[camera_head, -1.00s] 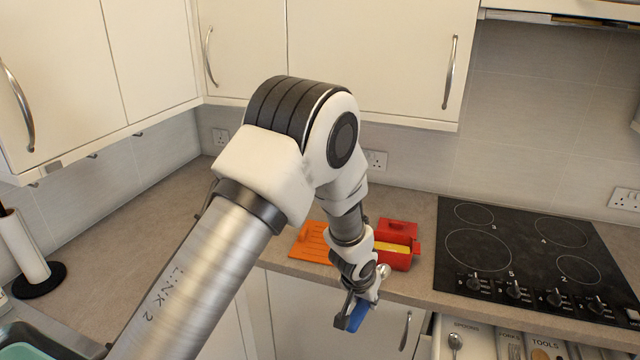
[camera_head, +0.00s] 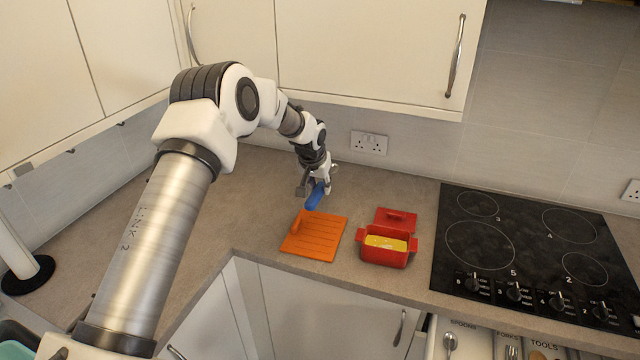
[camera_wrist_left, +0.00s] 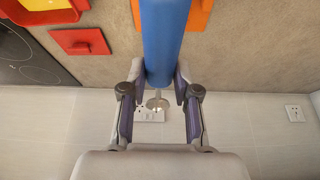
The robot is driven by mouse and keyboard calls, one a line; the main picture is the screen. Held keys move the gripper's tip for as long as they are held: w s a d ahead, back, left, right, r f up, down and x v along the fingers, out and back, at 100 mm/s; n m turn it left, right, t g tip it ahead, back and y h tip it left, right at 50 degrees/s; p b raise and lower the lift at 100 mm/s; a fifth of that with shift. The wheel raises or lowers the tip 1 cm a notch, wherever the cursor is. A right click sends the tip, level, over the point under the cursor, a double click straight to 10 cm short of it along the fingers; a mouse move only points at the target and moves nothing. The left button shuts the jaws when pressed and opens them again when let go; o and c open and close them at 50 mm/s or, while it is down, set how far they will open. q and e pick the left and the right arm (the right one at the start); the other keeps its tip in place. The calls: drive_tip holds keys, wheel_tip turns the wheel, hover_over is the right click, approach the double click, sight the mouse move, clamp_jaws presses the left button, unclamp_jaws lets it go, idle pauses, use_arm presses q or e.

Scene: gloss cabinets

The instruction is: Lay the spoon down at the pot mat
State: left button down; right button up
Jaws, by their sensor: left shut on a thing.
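The spoon has a thick blue handle (camera_head: 316,196) and a metal end that shows beyond the handle in the left wrist view (camera_wrist_left: 157,103). My left gripper (camera_head: 313,187) is shut on the blue handle, which also fills the top middle of the left wrist view (camera_wrist_left: 165,40). The gripper is above the counter, behind the orange ridged pot mat (camera_head: 316,238). The handle slants down toward the mat's back left; I cannot tell its height. My right gripper is not in view.
A red pot (camera_head: 384,252) with yellow contents stands right of the mat, its red lid (camera_head: 396,217) lying behind it. The black hob (camera_head: 520,250) is further right. An open cutlery drawer (camera_head: 480,343) is below. Counter left of the mat is clear.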

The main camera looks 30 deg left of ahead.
use_arm(q)
wheel_tip(320, 180, down, 16)
drive_tip(key=b, duration=0.8)
drive_tip(key=shift+w+r, duration=0.1)
drive_tip(key=shift+w, duration=0.05)
drive_tip(key=shift+r, duration=0.1)
drive_tip(key=shift+c, duration=1.4)
unclamp_jaws()
wheel_tip(320, 180, up, 7)
drive_tip(key=p, duration=0.4)
drive_tip(key=shift+p, duration=0.4)
